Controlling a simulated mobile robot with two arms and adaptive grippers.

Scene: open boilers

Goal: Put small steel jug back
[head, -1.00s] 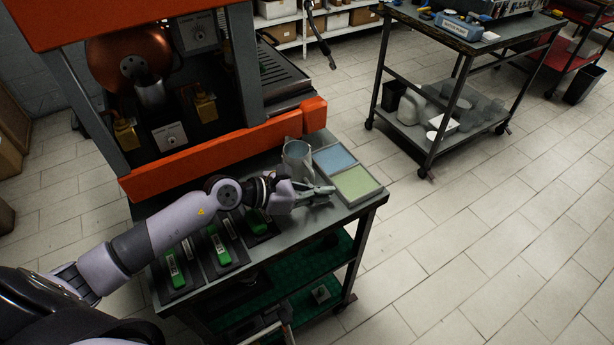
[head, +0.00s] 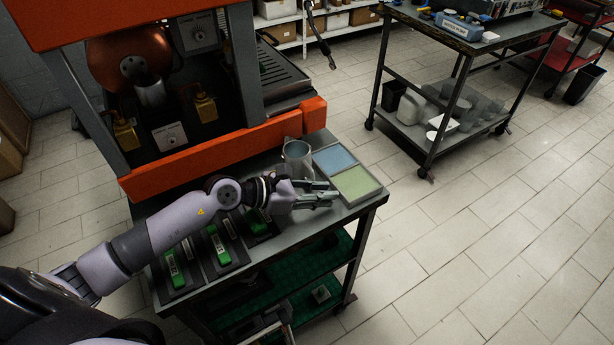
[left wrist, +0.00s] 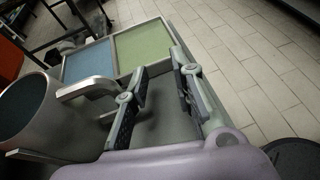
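The small steel jug (head: 297,158) stands upright on the workbench (head: 210,283), just behind my left gripper. In the left wrist view the jug (left wrist: 28,112) is at the left, its open mouth up and its handle pointing toward the fingers. My left gripper (head: 330,192) is open, with a clear gap between its fingers. In the left wrist view the left gripper (left wrist: 160,80) has nothing between its fingers, and the handle lies beside the left finger; I cannot tell if they touch. My right gripper is not in view.
A tray with a blue mat (head: 335,158) and a green mat (head: 355,183) lies right of the jug. An orange-framed machine (head: 220,155) stands behind. Open floor lies right.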

